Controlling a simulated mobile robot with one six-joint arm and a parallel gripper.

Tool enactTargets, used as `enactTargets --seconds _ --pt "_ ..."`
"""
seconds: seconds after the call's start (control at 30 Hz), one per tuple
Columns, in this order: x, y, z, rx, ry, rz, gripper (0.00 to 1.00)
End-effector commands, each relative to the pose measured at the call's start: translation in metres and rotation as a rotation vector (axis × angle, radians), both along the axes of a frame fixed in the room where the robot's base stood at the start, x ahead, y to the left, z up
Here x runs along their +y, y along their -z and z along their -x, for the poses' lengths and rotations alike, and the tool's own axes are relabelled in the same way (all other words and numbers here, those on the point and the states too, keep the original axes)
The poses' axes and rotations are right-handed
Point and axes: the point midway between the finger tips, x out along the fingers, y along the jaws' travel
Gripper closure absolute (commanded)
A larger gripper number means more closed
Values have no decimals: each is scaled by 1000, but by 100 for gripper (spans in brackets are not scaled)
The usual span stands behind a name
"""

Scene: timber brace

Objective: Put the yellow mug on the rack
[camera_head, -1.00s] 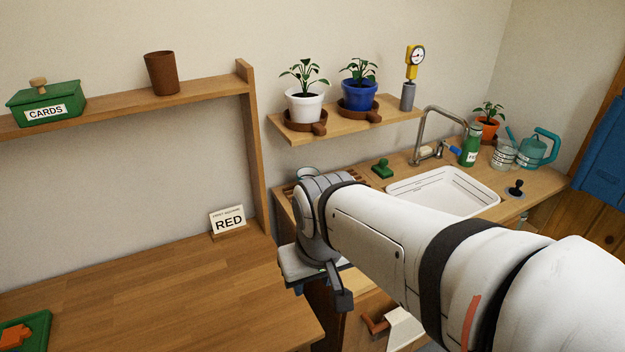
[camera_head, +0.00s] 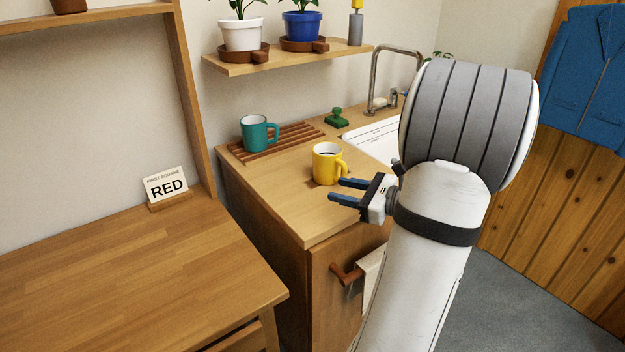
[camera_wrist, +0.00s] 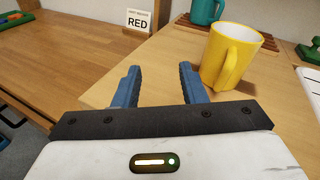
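The yellow mug (camera_head: 327,164) stands upright on the wooden counter, its handle toward the right in the head view. In the wrist view the yellow mug (camera_wrist: 227,54) is beyond and to the right of the fingers. The slatted wooden rack (camera_head: 285,141) lies behind it on the counter, with a teal mug (camera_head: 256,133) upright on its left end. My gripper (camera_head: 348,191) is open and empty, its blue fingers apart, close to the mug's near right side. In the wrist view nothing is between the fingers (camera_wrist: 158,84).
A green stamp-like object (camera_head: 337,118) stands right of the rack, near the sink (camera_head: 375,139) and tap. A shelf (camera_head: 290,63) with potted plants hangs above. A RED card (camera_head: 167,187) stands on the left desk. The rack's middle and right look clear.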

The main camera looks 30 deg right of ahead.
Motion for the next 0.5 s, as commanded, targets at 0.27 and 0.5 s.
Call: enactTargets --seconds 0.27,0.5 --pt "-73 21 12 -88 226 -157 62" --pt "-68 21 -14 -91 227 -158 62"
